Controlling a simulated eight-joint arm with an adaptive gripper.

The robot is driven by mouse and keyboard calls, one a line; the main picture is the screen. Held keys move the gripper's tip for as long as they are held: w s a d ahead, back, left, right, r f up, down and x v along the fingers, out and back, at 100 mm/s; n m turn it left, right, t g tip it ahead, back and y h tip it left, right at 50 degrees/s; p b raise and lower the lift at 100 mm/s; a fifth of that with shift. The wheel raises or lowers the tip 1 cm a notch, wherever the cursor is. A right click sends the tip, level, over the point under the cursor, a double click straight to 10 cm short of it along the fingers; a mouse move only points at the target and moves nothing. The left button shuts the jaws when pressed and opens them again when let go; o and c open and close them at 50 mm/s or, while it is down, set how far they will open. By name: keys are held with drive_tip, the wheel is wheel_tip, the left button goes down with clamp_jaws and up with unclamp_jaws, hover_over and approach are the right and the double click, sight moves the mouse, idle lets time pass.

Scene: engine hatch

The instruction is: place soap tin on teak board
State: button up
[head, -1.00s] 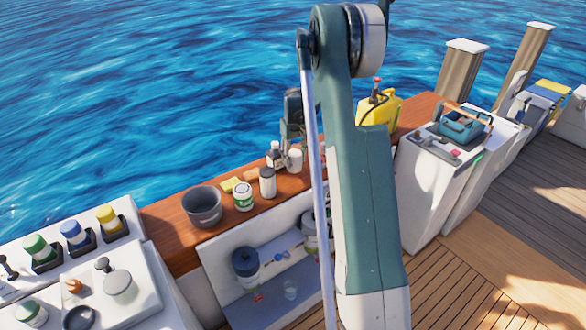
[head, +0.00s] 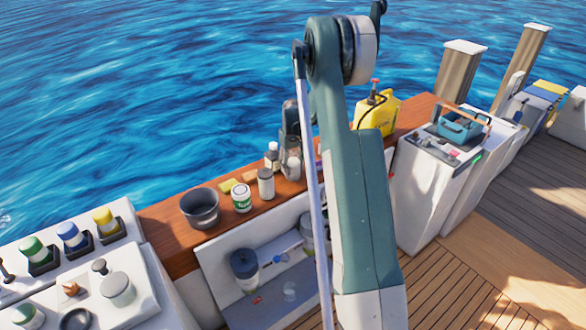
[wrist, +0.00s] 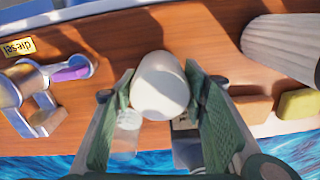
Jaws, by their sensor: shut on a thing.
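A white round tin (wrist: 160,85), likely the soap tin, sits between the two green fingers of my gripper (wrist: 158,95) in the wrist view. The gripper is shut on its sides. In the head view my gripper (head: 291,155) is over the reddish wooden board (head: 170,222), beside a small dark-topped bottle (head: 272,158), and the tin is mostly hidden there. The board also shows in the wrist view (wrist: 110,40). I cannot tell whether the tin touches the wood.
On the board stand a grey bucket (head: 200,208), a green-and-white tub (head: 241,198), a pale canister (head: 266,184), a yellow sponge (wrist: 298,103) and a yellow jug (head: 378,112). A metal valve fitting (wrist: 45,85) is near the left in the wrist view. Water lies beyond the board.

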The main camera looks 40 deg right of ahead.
drive_tip(key=shift+f, duration=0.1)
drive_tip(key=o, duration=1.1)
wheel_tip(320, 180, up, 12)
drive_tip(key=shift+r+p, duration=0.15)
drive_tip(key=shift+p, duration=0.6)
